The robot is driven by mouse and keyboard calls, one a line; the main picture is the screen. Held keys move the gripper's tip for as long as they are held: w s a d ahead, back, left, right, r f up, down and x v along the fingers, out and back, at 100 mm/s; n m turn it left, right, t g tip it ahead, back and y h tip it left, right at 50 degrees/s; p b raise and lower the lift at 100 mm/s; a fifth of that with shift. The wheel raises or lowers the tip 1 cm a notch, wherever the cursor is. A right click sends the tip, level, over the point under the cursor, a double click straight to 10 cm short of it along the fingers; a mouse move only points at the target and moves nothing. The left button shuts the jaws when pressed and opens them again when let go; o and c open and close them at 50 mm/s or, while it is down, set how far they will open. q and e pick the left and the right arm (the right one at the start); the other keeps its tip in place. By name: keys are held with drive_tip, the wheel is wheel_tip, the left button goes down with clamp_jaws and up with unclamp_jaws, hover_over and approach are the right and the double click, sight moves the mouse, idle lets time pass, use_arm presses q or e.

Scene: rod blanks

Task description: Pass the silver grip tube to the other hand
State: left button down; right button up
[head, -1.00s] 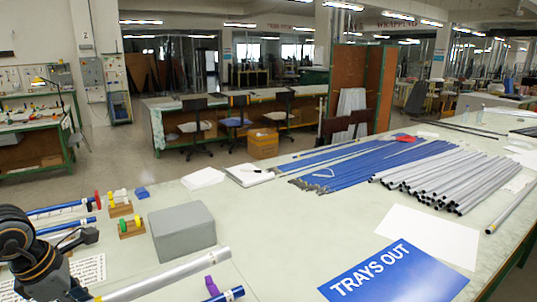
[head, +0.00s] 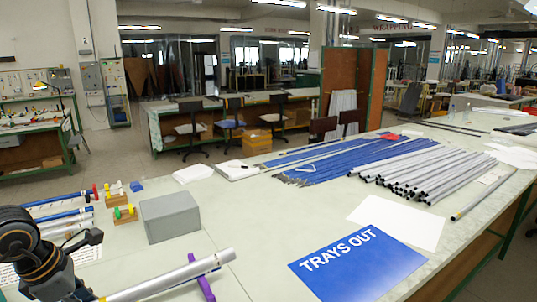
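A silver grip tube (head: 165,277) with a small blue mark near its far end slants up to the right at the bottom of the head view. My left arm comes in at the lower left, and my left gripper (head: 86,296) is at the tube's near end, partly cut off by the frame's lower edge. The tube keeps its place beside this arm while the table shifts, so the gripper appears shut on it. Its fingertips are not clearly seen. My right gripper is not in view.
A grey box (head: 170,217) stands just beyond the tube. Small wooden blocks with coloured pegs and blue rods lie to its left. A blue TRAYS OUT sign (head: 355,265) lies to the right. Bundles of blue and silver tubes (head: 430,170) lie farther back.

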use_arm(q)
drive_tip(key=d+r+m+g+h, duration=0.1)
drive_tip(key=d+m, duration=0.5)
drive_tip(key=d, duration=2.4)
drive_tip(key=s+a+f+m+g, duration=0.1)
drive_tip(key=s+f+m+g, duration=0.1)
drive_tip(key=s+m, duration=0.35)
drive_tip(key=s+a+f+m+g+y, duration=0.1)
drive_tip(key=s+a+f+m, duration=0.1)
drive_tip(key=m, duration=0.7)
drive_tip(key=s+a+f+m+g, duration=0.1)
drive_tip(key=s+f+m+g, duration=0.15)
drive_tip(key=m, duration=0.45)
drive_tip(key=w+a+f+n+b, duration=0.1)
drive_tip(key=a+f+n+b, duration=0.1)
drive_tip(key=a, duration=0.8)
wheel_tip(320, 180, down, 2)
drive_tip(key=shift+w+a+f+n+t+b, duration=0.2)
drive_tip(key=shift+w+a+n+t+b, duration=0.15)
drive_tip(key=shift+n+t+b, duration=0.1)
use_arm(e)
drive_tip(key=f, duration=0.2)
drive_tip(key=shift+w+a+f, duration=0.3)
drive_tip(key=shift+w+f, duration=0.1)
use_arm(q)
drive_tip(key=shift+s+r, duration=0.1)
